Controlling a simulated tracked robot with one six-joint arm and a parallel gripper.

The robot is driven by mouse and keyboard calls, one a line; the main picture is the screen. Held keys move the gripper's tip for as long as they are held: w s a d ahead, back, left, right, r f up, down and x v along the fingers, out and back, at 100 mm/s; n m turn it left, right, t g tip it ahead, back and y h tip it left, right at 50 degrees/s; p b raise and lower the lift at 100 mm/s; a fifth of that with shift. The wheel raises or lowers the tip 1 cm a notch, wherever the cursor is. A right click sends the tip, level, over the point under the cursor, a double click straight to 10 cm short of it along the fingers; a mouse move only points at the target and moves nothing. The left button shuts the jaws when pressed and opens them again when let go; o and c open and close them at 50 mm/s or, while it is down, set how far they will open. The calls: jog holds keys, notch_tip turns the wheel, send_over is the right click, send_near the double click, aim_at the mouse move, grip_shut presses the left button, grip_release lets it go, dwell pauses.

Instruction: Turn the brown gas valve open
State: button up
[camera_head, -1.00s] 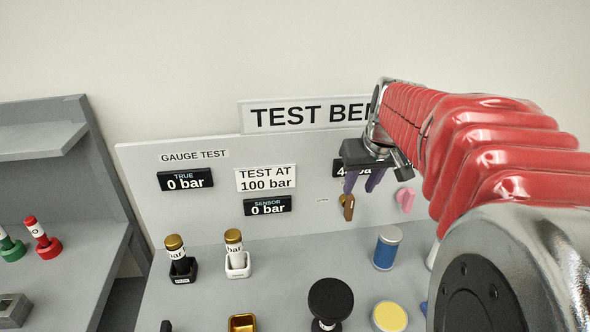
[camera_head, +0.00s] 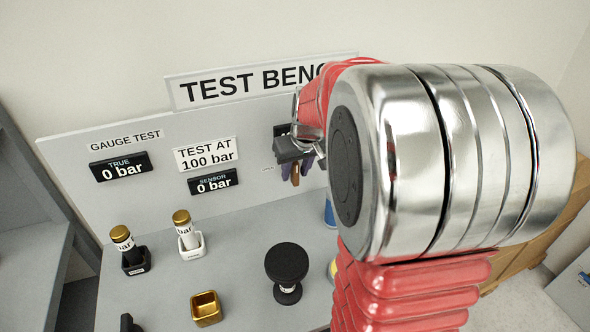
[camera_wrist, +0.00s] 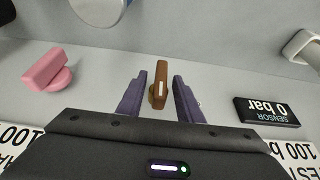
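The brown gas valve (camera_wrist: 158,84) is a small lever handle on the grey panel, with a white mark on its face. In the wrist view it stands between the two purple fingers of my gripper (camera_wrist: 158,95), with a visible gap on each side. In the head view my gripper (camera_head: 296,172) is at the panel, with the brown valve (camera_head: 295,173) partly visible between its fingers. My gripper is open around the handle and does not appear to touch it.
A pink valve (camera_wrist: 47,70) sits beside the brown one on the panel. A sensor display (camera_wrist: 267,111) reads 0 bar. On the bench are two gold-capped gauges in holders (camera_head: 187,232), a gold square cup (camera_head: 206,308) and a black round knob (camera_head: 287,265).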

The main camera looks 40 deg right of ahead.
jog(key=shift+c, duration=0.5)
grip_shut()
jog(key=shift+d, duration=0.1)
jog(key=shift+a+h, duration=0.2)
jog(key=shift+h, duration=0.4)
jog(key=shift+a+n+g+h, duration=0.15)
jog(key=shift+n+g+h, duration=0.25)
jog(key=shift+h, duration=0.7)
jog(key=shift+w+a+f+n+g+h, duration=0.1)
jog(key=shift+a+f+n+g+h, duration=0.15)
jog(key=shift+h, duration=0.85)
jog(key=shift+w+n+g+h, duration=0.15)
jog(key=shift+n+h, duration=0.2)
jog(key=shift+h, duration=0.75)
jog(key=h, duration=0.3)
jog(key=n+h, duration=0.1)
jog(key=shift+s+a+f, duration=0.1)
jog(key=shift+a+f, duration=0.05)
jog(key=shift+f, duration=0.1)
jog(key=h, duration=0.1)
jog(key=n+h, duration=0.1)
jog(key=h, duration=0.2)
jog(key=shift+f+n+h, duration=0.25)
jog(key=shift+n+h, duration=0.05)
